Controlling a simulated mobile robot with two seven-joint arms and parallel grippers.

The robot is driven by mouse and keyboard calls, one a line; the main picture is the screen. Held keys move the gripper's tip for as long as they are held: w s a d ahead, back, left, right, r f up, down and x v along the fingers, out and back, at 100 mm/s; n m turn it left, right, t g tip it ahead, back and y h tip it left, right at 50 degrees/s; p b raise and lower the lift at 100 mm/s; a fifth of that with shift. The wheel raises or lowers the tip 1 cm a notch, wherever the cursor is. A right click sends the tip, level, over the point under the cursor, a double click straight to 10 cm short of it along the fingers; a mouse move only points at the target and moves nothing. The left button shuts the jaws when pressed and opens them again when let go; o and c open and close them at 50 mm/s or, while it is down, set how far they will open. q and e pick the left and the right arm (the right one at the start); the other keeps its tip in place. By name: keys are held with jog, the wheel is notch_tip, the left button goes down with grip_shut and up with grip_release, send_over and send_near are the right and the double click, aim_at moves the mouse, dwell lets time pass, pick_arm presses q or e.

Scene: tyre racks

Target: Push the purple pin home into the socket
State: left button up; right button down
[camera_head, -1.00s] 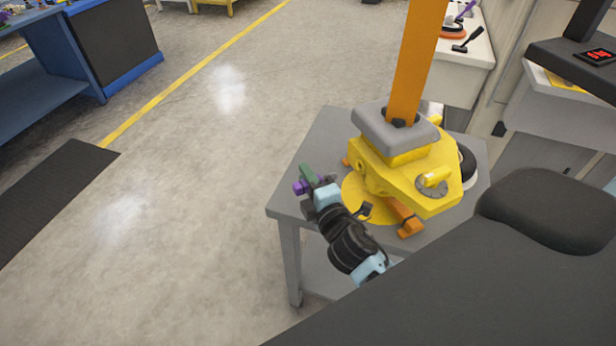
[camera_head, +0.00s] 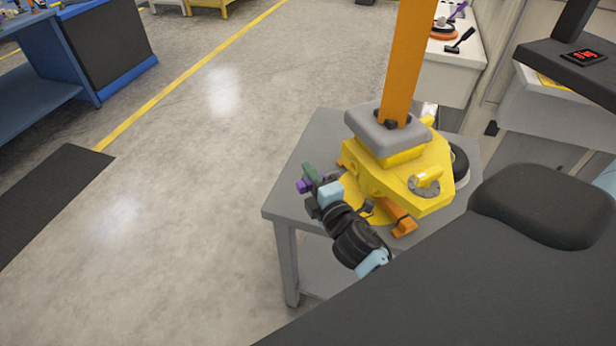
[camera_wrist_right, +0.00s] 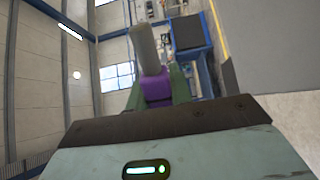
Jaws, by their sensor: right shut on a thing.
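The purple pin (camera_head: 304,186) is in my right gripper (camera_head: 310,181), beside the left side of the yellow machine. In the right wrist view its purple block (camera_wrist_right: 156,90) sits between the green fingers, and a grey shaft (camera_wrist_right: 147,48) sticks out past them. My right gripper is shut on the pin and points away from my body, above the left edge of the grey table (camera_head: 322,132). A gap shows between the pin and the yellow machine (camera_head: 402,172). I cannot make out the socket in either view. My left gripper is not in view.
A tall orange post (camera_head: 405,60) rises from a grey cap (camera_head: 385,128) on the machine. An orange foot (camera_head: 403,224) juts out in front. A white bench (camera_head: 455,75) with tools stands behind.

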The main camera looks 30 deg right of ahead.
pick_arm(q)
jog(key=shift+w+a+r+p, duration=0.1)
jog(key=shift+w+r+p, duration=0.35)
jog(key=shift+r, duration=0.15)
pick_arm(e)
jog(key=d, duration=0.7)
jog(key=shift+s+d, duration=0.3)
dwell(2.2)
jog(key=c, duration=0.6)
grip_release()
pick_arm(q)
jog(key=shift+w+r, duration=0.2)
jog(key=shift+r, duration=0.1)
pick_arm(e)
jog(key=shift+s+a, duration=0.15)
jog(key=shift+s, duration=1.5)
jog(key=shift+s+a, duration=0.15)
jog(key=shift+s, duration=1.55)
jog(key=shift+s+a, duration=0.15)
jog(key=shift+s, duration=1.5)
pick_arm(q)
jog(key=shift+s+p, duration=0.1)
jog(key=shift+p, duration=0.2)
